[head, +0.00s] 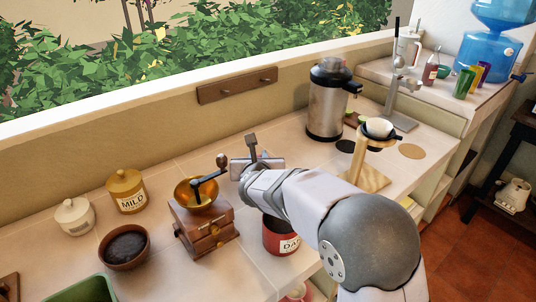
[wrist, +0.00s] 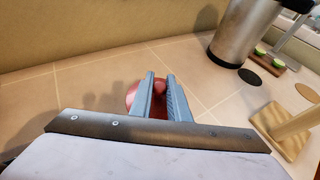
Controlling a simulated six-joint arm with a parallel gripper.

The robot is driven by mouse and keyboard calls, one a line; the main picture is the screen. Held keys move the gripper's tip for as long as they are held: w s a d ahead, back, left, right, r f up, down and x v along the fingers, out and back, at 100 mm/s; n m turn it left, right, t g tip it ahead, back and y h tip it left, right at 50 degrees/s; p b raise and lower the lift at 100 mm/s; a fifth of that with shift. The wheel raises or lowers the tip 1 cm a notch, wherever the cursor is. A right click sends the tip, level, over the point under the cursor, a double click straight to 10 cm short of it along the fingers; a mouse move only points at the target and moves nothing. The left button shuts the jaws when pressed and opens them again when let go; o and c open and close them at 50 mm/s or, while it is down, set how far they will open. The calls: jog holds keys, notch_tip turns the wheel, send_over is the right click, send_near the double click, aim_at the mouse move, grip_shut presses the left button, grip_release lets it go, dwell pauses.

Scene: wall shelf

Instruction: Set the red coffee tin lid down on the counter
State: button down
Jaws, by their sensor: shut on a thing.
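The red lid (wrist: 131,94) shows as a rounded red edge behind and between the blue fingers of my gripper (wrist: 161,84) in the wrist view. The fingers are shut on it and hide most of it. In the head view my gripper (head: 254,150) is over the counter (head: 300,165), right of the coffee grinder; the lid cannot be made out there. I cannot tell whether the lid touches the counter. The red tin (head: 281,238), lettered "DA…", stands on the counter below my arm, its top partly hidden by the arm.
The wooden grinder (head: 205,225) with its brass bowl stands close left of my gripper. A steel urn (head: 328,100) stands behind to the right, near a wooden pour-over stand (head: 365,165). A yellow "MILD" jar (head: 127,192) is far left. Bare counter lies between grinder and urn.

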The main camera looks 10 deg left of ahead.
jog(key=shift+f, duration=0.25)
jog(key=shift+f+b, duration=2.55)
jog(key=shift+f, duration=0.65)
jog(key=shift+f+b, duration=0.35)
jog(key=shift+b, duration=0.1)
